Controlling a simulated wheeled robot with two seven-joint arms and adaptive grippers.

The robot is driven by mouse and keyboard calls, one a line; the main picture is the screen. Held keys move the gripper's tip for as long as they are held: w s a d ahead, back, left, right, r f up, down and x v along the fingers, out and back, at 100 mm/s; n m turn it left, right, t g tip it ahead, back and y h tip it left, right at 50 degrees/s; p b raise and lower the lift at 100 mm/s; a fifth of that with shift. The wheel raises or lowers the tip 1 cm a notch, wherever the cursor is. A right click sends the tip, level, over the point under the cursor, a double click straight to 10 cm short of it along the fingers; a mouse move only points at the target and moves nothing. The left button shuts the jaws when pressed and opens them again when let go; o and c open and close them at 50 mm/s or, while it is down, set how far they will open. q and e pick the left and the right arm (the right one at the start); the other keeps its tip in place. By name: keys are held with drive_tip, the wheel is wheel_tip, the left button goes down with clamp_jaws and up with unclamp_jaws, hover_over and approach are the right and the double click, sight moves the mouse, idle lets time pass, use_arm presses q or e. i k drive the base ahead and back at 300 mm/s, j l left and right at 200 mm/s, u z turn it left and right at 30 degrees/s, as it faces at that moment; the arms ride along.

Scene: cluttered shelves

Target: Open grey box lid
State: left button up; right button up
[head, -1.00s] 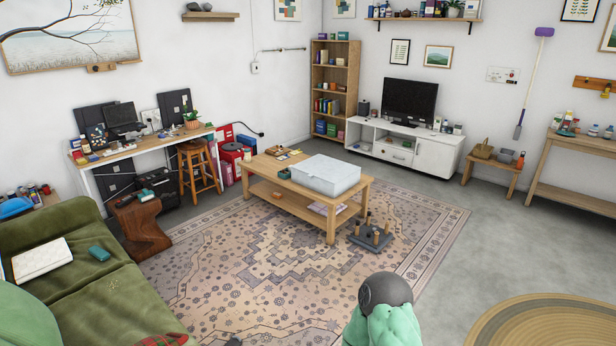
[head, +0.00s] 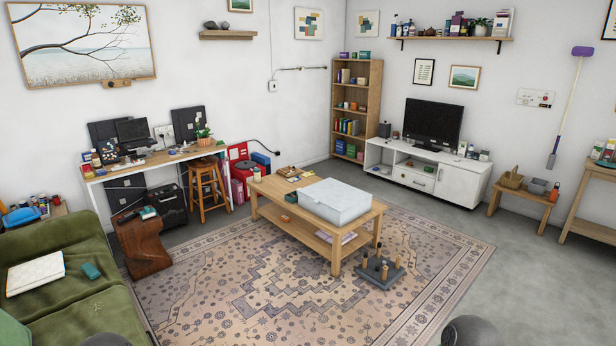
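The grey box (head: 336,202) sits on the wooden coffee table (head: 284,224) in the middle of the room, towards the table's right end. It is pale grey, wide and low, and its lid looks closed. The table is well ahead of me across the rug. Neither of my grippers shows in the head view.
A peg board (head: 380,270) with several upright pegs lies on the rug at the table's right front. Small items lie on the table's far left end. A green sofa (head: 75,302) is at left, a carved stool (head: 143,245) beside it. The rug (head: 262,300) before the table is clear.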

sight(338, 195)
drive_tip(key=i+l, duration=0.45)
drive_tip(key=i+l+z, duration=0.1)
drive_tip(key=i+l, duration=0.4)
drive_tip(key=i, duration=0.2)
drive_tip(key=i+l, duration=0.4)
drive_tip(key=i, duration=0.15)
drive_tip(key=i+j+u, duration=0.15)
drive_tip(key=i+u, duration=0.25)
drive_tip(key=i, duration=0.7)
drive_tip(key=i+l+u, duration=0.2)
drive_tip(key=i+u, duration=0.2)
drive_tip(key=i, duration=0.7)
drive_tip(key=i+j+z, duration=0.1)
drive_tip(key=i, duration=0.35)
drive_tip(key=i+j, duration=0.15)
drive_tip(key=i, duration=0.3)
drive_tip(key=z, duration=0.05)
